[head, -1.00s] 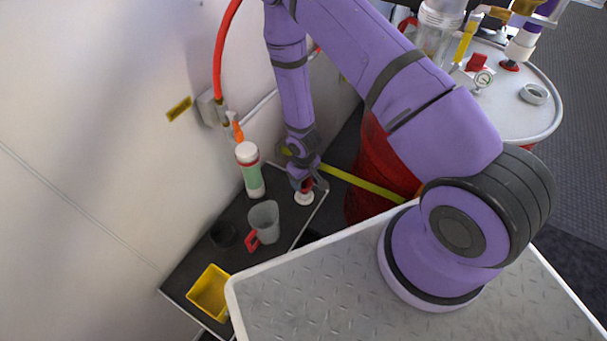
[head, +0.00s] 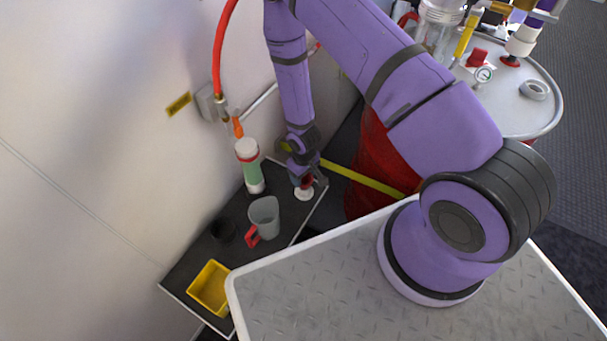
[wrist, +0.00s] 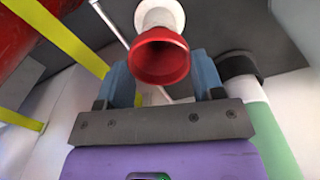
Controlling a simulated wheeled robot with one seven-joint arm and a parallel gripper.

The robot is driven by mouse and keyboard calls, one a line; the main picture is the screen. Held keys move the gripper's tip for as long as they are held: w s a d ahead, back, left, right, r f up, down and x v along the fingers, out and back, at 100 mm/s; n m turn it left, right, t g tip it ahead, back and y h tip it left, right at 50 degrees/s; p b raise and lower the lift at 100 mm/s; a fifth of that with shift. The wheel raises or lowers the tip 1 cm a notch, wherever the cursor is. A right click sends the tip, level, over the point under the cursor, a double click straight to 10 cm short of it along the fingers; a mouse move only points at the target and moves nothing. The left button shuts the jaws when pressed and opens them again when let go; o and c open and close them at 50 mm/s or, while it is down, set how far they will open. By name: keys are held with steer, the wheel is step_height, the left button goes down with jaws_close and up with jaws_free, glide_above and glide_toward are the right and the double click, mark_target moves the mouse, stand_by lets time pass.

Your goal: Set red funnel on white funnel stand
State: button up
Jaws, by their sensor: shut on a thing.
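The red funnel (wrist: 160,58) is between the two blue fingers of my gripper (wrist: 162,82) in the wrist view, with its wide mouth facing the camera. My gripper is shut on it. The white funnel stand (wrist: 168,14) shows directly beyond the funnel, in line with it. I cannot tell whether the funnel rests on the stand or hangs just over it. In the head view my gripper (head: 303,178) is low over the black shelf's far right corner, the red funnel (head: 308,182) partly hidden by it, with the white stand (head: 304,194) right below.
A red drum (head: 368,175) and a yellow bar (head: 362,179) are close on the right.

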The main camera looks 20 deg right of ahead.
steer(key=shift+f, duration=0.7)
stand_by(0.6)
steer(key=o, duration=0.6)
steer(key=shift+r, duration=0.1)
steer(key=shift+r, duration=5.45)
